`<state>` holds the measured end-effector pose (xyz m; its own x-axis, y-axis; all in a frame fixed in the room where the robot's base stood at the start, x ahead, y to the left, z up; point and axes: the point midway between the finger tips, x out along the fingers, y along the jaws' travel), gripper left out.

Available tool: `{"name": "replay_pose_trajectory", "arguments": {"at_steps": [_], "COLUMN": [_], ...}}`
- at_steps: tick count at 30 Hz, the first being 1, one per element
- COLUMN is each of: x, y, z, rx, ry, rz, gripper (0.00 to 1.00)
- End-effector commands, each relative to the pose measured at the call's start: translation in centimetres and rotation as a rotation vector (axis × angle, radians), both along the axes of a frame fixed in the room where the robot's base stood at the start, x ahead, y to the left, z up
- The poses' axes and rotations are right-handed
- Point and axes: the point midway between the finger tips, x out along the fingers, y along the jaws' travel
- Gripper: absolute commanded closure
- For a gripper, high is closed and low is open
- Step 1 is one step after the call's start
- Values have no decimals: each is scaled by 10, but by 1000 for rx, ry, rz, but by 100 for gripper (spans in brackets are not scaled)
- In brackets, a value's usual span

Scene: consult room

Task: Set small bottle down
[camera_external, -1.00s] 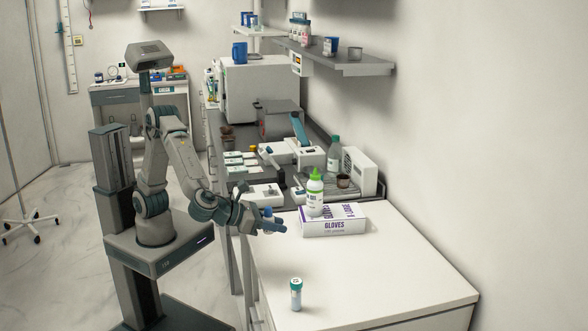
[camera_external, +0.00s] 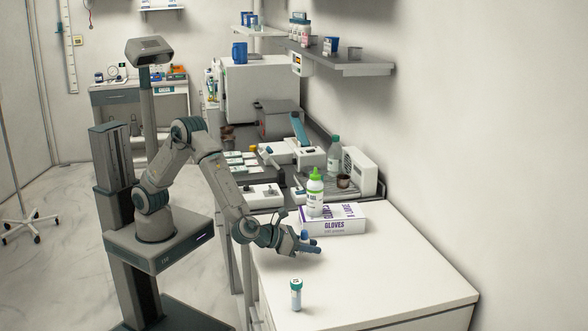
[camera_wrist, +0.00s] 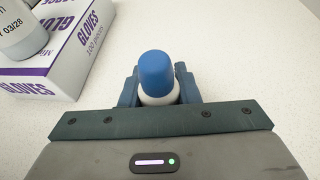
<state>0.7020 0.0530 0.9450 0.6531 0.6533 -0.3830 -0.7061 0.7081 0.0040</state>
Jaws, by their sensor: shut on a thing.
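My gripper (camera_external: 312,246) is over the white counter (camera_external: 385,265), in front of the glove box. It is shut on a small bottle with a blue cap and a white body. In the wrist view the small bottle (camera_wrist: 156,75) stands between the fingers of my gripper (camera_wrist: 158,88), its cap toward the camera. Its lower part is hidden by the gripper. In the external view only a bit of blue shows at the fingers. I cannot tell whether its base touches the counter.
The glove box (camera_external: 334,219) lies behind my gripper, with a green-capped bottle (camera_external: 315,193) standing on it; the box also shows at upper left in the wrist view (camera_wrist: 75,50). A teal-capped vial (camera_external: 296,296) stands nearer the front. The counter's right side is clear.

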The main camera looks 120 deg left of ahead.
Motion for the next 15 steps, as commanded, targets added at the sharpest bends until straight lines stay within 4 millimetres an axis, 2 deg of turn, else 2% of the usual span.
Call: {"name": "replay_pose_trajectory", "arguments": {"at_steps": [4, 15], "x": [0, 0], "y": [0, 0], "z": [-17, -21], "rx": [2, 1], "ry": [2, -1], "rz": [0, 0], "gripper": [93, 93]}}
